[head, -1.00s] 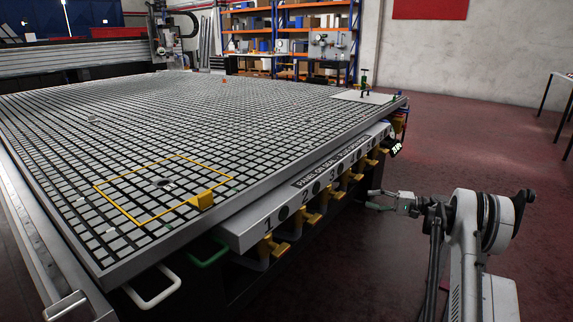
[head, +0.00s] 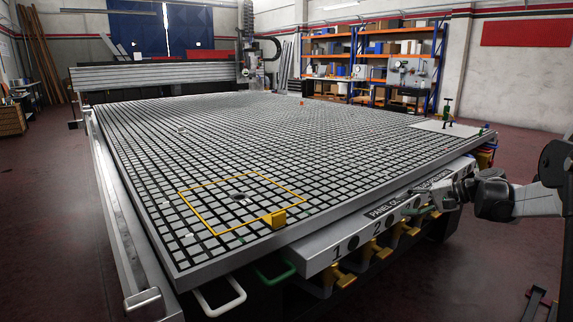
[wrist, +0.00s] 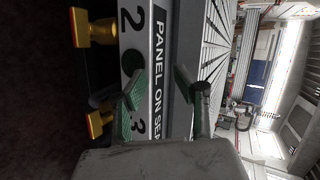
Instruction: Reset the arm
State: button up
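My gripper (head: 424,202) is at the right of the head view, beside the table's front control panel (head: 318,262). In the wrist view its two green-padded fingers (wrist: 160,90) stand apart with nothing visible between them. The gripper is open and empty. The numbered panel (wrist: 156,70) lies beyond the fingers, its numbers 2 and 3 and part of its label showing. I cannot tell exactly how far the fingertips are from the panel.
The black-and-grey grid table (head: 240,150) fills the middle. A yellow frame outline (head: 200,224) with a yellow block (head: 273,219) is at its near corner. Yellow valve handles (head: 346,279) and a green handle (head: 274,274) stick out below the edge.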

jog(key=s+a+r+n+g+h, duration=0.1)
jog(key=s+a+r+h, duration=0.2)
jog(key=s+a, duration=0.55)
jog(key=s+a+r+n+h, duration=0.1)
jog(key=s+a+r+h, duration=0.2)
jog(key=s+a, duration=0.55)
jog(key=s+f+n+t+h, duration=0.15)
jog(key=s+f, duration=0.25)
jog(key=s, duration=0.8)
jog(key=s+f+n+h, duration=0.3)
jog(key=s, duration=1)
notch_tip(320, 180, up, 17)
jog(key=p, duration=1.7)
jog(key=shift+w+d+r+p, duration=0.15)
jog(key=shift+w+d+p, duration=0.05)
jog(key=shift+d+p, duration=0.15)
